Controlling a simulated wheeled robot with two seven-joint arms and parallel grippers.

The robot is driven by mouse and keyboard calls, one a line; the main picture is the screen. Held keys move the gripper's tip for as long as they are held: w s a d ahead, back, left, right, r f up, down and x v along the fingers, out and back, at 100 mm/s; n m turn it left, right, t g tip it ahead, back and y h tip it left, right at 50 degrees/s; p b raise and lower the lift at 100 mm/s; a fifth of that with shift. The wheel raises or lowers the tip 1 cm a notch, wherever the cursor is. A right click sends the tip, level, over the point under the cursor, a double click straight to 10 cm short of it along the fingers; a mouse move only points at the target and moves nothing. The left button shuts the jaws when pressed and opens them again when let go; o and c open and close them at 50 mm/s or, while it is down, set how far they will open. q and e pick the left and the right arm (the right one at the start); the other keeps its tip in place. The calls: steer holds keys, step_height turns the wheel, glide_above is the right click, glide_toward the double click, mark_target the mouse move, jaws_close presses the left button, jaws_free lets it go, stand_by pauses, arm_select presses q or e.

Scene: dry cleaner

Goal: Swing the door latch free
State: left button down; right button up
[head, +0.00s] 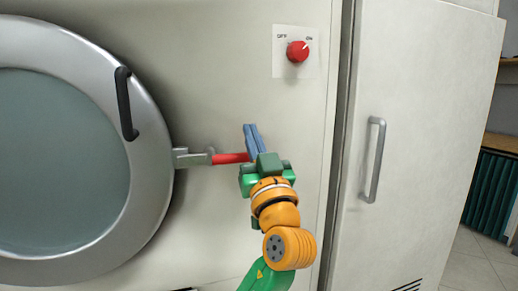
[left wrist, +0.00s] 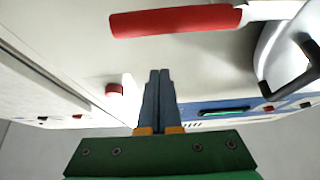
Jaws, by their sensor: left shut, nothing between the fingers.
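The door latch is a metal bar with a red handle (head: 230,158), lying about level between the round door's rim and my left gripper in the head view. Its red handle (left wrist: 175,21) also shows at the top of the left wrist view. The round door (head: 143,190) has a metal rim, a glass pane and a black handle (head: 125,103). My left gripper (head: 252,139) is shut with nothing in it, its blue fingers at the right end of the red handle. In the left wrist view its fingers (left wrist: 158,85) are apart from the handle. My right gripper is out of view.
A red knob (head: 298,51) on a white OFF/ON plate sits above my left gripper. A pale cabinet door (head: 420,110) with a grey vertical handle (head: 374,160) stands to the right. Bare panel lies between the latch and the knob.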

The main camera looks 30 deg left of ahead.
arm_select(q)
steer(key=shift+w+a+f+b, duration=0.15)
steer(key=shift+w+f+b, duration=0.1)
steer(key=shift+f, duration=0.75)
steer(key=shift+w+a+f+b, duration=0.1)
steer(key=shift+f+b, duration=0.15)
steer(key=shift+f, duration=0.75)
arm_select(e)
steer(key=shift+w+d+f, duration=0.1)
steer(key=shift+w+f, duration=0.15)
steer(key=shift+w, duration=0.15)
